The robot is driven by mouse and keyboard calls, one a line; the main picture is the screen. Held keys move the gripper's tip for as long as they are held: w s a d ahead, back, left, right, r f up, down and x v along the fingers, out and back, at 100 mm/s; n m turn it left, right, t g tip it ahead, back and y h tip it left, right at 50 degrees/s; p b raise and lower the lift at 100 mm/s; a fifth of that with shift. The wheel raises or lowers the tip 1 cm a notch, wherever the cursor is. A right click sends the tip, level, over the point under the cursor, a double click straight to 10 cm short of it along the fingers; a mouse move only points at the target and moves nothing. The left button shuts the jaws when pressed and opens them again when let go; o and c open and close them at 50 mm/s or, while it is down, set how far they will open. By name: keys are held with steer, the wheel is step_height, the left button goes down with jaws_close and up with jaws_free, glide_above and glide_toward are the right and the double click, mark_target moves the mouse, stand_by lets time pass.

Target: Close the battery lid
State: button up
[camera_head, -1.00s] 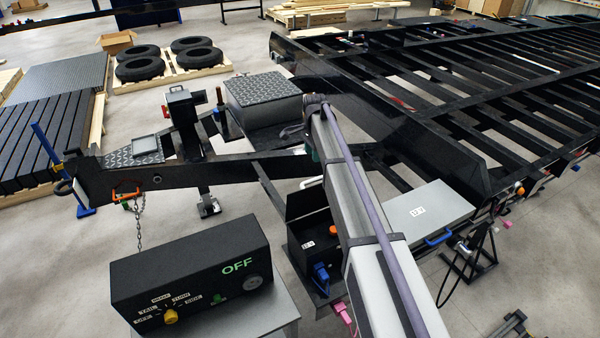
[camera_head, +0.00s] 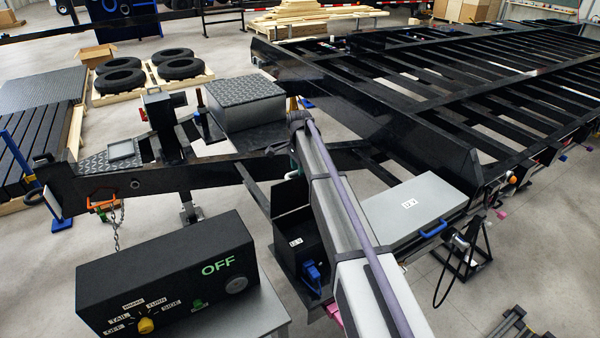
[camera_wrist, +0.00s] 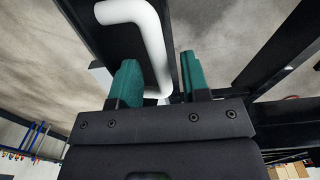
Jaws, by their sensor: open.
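The black battery box (camera_head: 296,240) with a 12 V label stands beside the trailer tongue. Its black lid (camera_head: 290,196) appears raised, standing open at the back of the box, partly hidden by my arm. A white bent handle (camera_head: 291,174) shows at the lid's top edge. In the wrist view a white bent bar (camera_wrist: 150,25), which looks like this handle, runs down between the teal fingers. My gripper (camera_wrist: 161,78) is open, with one finger on each side of the bar. Contact cannot be told. In the head view my arm mostly hides the gripper.
A grey case (camera_head: 415,215) with a blue handle lies right of my arm. The black trailer tongue (camera_head: 160,183) runs to the left. A black switch panel (camera_head: 170,275) reading OFF stands in front. A tread-plate box (camera_head: 232,102) is behind.

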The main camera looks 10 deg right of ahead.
jaws_close()
steer(key=shift+s, duration=0.1)
stand_by(0.4)
